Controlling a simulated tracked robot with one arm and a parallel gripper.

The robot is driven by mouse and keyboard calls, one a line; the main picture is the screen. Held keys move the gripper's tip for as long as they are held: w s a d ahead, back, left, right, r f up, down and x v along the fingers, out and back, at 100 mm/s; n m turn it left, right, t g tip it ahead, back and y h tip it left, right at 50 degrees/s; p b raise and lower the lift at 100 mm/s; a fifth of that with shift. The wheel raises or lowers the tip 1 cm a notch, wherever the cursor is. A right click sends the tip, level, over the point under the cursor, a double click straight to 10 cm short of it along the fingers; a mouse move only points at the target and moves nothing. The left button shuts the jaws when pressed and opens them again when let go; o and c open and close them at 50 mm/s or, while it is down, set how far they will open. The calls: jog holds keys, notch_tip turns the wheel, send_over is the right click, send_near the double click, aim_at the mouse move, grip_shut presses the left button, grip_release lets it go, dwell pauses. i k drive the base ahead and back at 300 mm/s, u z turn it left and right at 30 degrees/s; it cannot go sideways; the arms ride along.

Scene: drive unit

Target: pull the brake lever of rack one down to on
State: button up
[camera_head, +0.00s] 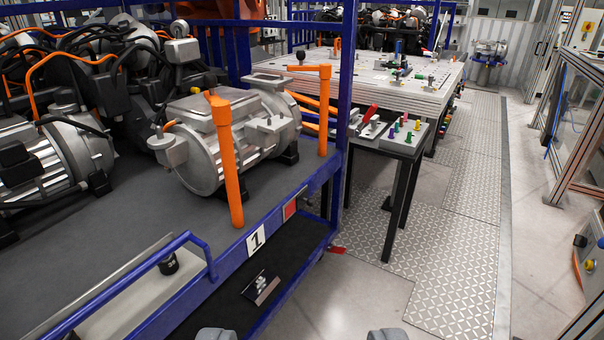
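Rack one is a blue-framed rack (225,262) with a white "1" label (256,240) on its front rail. A red patch (290,209) sits on the rail right of the label, and a small red piece (337,250) shows low by the rack's right end. I cannot tell for sure which part is the brake lever, or its position. My gripper (302,335) shows only as two grey fingertips at the bottom edge. They are wide apart with nothing visible between them. They appear in front of the rack's lower right part, touching nothing that I can see.
A grey motor (240,130) stands on the rack between orange posts (229,165). A blue bent bar (150,262) sticks up at the rack's left front. A small black-legged table (400,180) stands right of the rack. The patterned floor (450,250) on the right is clear.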

aim_at(372, 107)
jog(key=z, duration=0.2)
jog(key=i, duration=3.05)
jog(key=z, duration=0.3)
